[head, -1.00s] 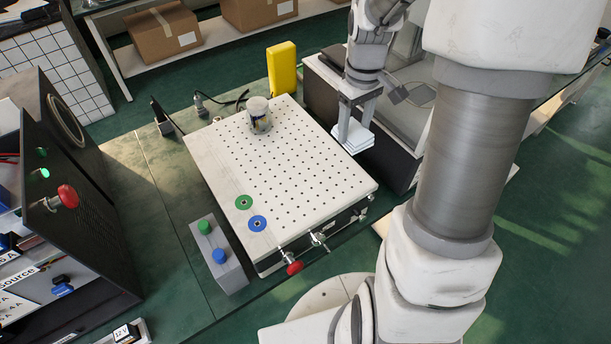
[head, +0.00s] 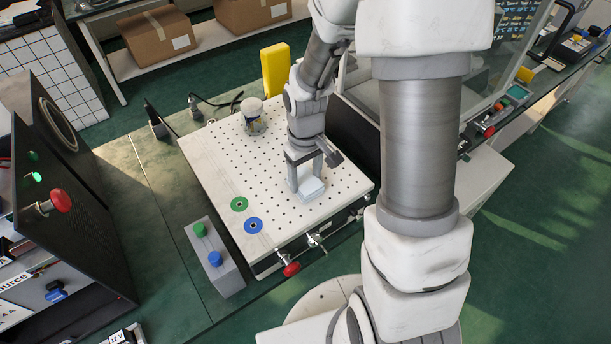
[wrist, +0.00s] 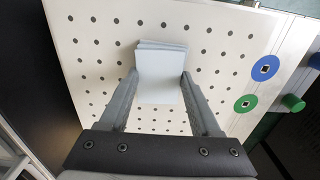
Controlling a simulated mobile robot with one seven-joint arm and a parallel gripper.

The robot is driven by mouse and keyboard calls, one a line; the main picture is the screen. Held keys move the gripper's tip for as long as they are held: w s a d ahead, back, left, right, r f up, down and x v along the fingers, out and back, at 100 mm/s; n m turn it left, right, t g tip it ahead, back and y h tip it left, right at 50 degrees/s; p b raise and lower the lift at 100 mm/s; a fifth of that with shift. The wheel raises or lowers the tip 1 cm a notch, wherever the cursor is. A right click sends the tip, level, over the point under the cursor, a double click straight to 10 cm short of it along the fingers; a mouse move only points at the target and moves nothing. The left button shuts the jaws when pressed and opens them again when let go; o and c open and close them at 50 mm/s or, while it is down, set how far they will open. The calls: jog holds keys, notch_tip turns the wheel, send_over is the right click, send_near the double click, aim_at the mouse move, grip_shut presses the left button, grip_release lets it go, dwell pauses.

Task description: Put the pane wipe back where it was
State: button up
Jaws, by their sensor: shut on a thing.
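The pane wipe, a small pale folded pad (head: 312,189), is between the fingers of my gripper (head: 307,176) over the right part of the white perforated board (head: 225,165). In the wrist view the pad (wrist: 162,82) shows as stacked pale layers, with a finger against each side. My gripper (wrist: 160,100) is shut on it. The board's holes (wrist: 100,60) lie behind the pad. I cannot tell whether the pad touches the board or hangs just above it.
A jar (head: 253,117) stands at the board's back. A green ring (head: 239,204) and a blue ring (head: 254,226) lie at its front left. A grey box with two buttons (head: 217,262) stands beside it. A yellow block (head: 275,70) stands behind. The board's middle is clear.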

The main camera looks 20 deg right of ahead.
aim_at(306, 181)
jog(key=o, duration=1.2)
notch_tip(306, 181, up, 12)
jog(key=p, duration=0.1)
jog(key=shift+s+r+m+t, duration=0.6)
jog(key=shift+s+r+t, duration=0.35)
jog(key=shift+s+r, duration=1.35)
jog(key=shift+s+r+m+t, duration=0.6)
jog(key=shift+s+r+t, duration=0.3)
jog(key=shift+s+r, duration=1.45)
jog(key=shift+s+r+m+t, duration=0.6)
jog(key=shift+s+r+t, duration=0.35)
jog(key=shift+s+r, duration=1.35)
jog(key=shift+w+r, duration=0.1)
jog(key=shift+r, duration=0.05)
